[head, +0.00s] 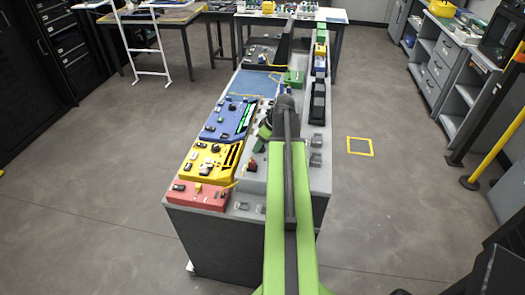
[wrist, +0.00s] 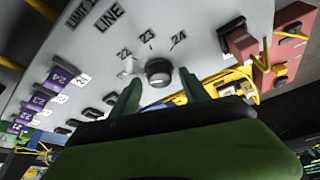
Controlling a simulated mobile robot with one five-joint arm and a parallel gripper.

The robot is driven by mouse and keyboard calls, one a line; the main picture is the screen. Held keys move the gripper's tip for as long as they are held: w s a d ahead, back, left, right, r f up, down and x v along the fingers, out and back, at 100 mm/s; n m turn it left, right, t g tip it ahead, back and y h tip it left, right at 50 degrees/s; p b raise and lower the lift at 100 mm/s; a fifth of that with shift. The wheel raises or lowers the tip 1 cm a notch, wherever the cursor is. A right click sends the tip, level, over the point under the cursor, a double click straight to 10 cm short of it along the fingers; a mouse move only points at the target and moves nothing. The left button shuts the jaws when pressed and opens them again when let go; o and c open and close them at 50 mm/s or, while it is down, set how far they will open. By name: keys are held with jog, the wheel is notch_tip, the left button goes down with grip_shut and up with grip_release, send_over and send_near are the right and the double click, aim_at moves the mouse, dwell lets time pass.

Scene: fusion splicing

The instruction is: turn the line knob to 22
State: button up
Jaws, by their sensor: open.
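The line knob (wrist: 158,71) is a small round grey knob on a pale panel in the wrist view. The label LINE (wrist: 107,20) is printed beyond it, and the marks 22 (wrist: 124,54), 23 (wrist: 147,36) and 24 (wrist: 178,39) arc around its far side. I cannot tell surely which mark its pointer faces. My gripper (wrist: 159,80) is open, its two green fingers apart on the knob's near left and right sides. I cannot tell if they touch it. In the head view my arm hides the knob, and the gripper (head: 263,133) shows only partly.
A row of purple-labelled switches (wrist: 42,98) lies to the left in the wrist view. A red block with yellow cable (wrist: 270,50) is at the right. In the head view, blue (head: 229,118), yellow (head: 211,158) and red (head: 197,195) panels line the bench's left side.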

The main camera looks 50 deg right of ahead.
grip_shut()
jog(key=shift+d+r, duration=0.1)
jog(key=shift+d, duration=0.15)
jog(key=shift+a, duration=0.15)
jog(key=shift+a+m+h, duration=0.15)
jog(key=shift+m+h, duration=0.15)
jog(key=shift+m, duration=0.5)
jog(key=m+h, duration=0.1)
jog(key=m, duration=0.2)
jog(key=m+h, duration=0.1)
jog(key=m, duration=0.2)
jog(key=shift+a+g, duration=0.2)
jog(key=shift+g, duration=0.1)
